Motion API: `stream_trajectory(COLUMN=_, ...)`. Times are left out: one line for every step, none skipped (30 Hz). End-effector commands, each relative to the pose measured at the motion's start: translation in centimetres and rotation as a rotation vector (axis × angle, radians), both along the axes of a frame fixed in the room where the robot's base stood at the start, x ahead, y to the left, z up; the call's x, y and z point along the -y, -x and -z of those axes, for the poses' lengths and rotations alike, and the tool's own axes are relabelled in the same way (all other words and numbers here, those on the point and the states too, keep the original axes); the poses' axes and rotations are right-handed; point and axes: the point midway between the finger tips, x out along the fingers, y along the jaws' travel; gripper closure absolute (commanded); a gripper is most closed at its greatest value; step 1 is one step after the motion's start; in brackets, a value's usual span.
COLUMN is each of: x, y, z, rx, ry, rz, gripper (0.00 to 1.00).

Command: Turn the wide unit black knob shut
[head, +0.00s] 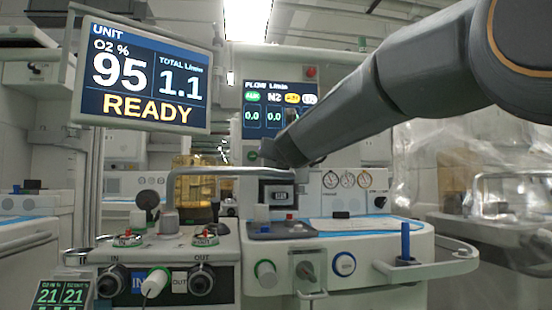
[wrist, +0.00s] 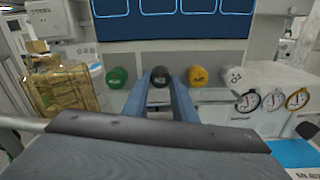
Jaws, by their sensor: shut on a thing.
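The black knob (wrist: 160,75) sits in a row below the flow screen, between a green knob (wrist: 117,77) and a yellow knob (wrist: 197,76). A white knob (wrist: 233,77) is at the right end. My gripper (wrist: 161,82) has its two blue fingers at the left and right sides of the black knob, shut on it. In the head view my arm covers the knob row and the fingers cannot be made out. The knob's turn angle cannot be told.
The flow screen (head: 280,106) is above, partly covered by my arm. The unit monitor (head: 145,75) reads O2 95, total 1.1, READY. Gauges (wrist: 272,101) sit right of the knobs. An amber box (wrist: 62,90) is at left. A worktop (head: 350,226) lies below.

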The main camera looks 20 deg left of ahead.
Motion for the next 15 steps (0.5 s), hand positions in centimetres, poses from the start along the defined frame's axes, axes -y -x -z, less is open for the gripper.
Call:
stream_trajectory(x=-0.39, y=0.20, z=0.45, rx=-0.007, ry=0.004, rz=-0.007, gripper=0.98)
stream_trajectory(x=-0.39, y=0.19, z=0.45, rx=-0.007, ry=0.004, rz=-0.007, gripper=0.74)
stream_trajectory(x=-0.39, y=0.19, z=0.44, rx=-0.007, ry=0.004, rz=-0.008, gripper=0.67)
stream_trajectory(x=-0.36, y=0.17, z=0.42, rx=-0.006, ry=0.005, rz=-0.007, gripper=0.62)
stream_trajectory(x=-0.30, y=0.14, z=0.39, rx=-0.005, ry=0.005, rz=-0.006, gripper=0.57)
stream_trajectory(x=-0.20, y=0.08, z=0.34, rx=-0.005, ry=0.004, rz=-0.005, gripper=0.57)
stream_trajectory(x=-0.11, y=0.03, z=0.30, rx=-0.004, ry=0.004, rz=-0.004, gripper=0.57)
stream_trajectory(x=-0.04, y=0.00, z=0.25, rx=-0.003, ry=0.003, rz=-0.003, gripper=0.57)
stream_trajectory(x=0.04, y=-0.05, z=0.21, rx=-0.003, ry=0.003, rz=-0.002, gripper=0.57)
stream_trajectory(x=0.08, y=-0.07, z=0.19, rx=-0.002, ry=0.002, rz=-0.001, gripper=0.57)
stream_trajectory(x=0.10, y=-0.09, z=0.17, rx=-0.002, ry=0.002, rz=-0.001, gripper=0.57)
stream_trajectory(x=0.13, y=-0.09, z=0.15, rx=-0.001, ry=0.002, rz=0.001, gripper=0.57)
stream_trajectory(x=0.14, y=-0.08, z=0.13, rx=-0.001, ry=0.002, rz=0.001, gripper=0.57)
stream_trajectory(x=0.18, y=-0.05, z=0.10, rx=-0.001, ry=0.002, rz=0.001, gripper=0.57)
stream_trajectory(x=0.25, y=0.06, z=0.07, rx=0.000, ry=0.001, rz=0.001, gripper=0.57)
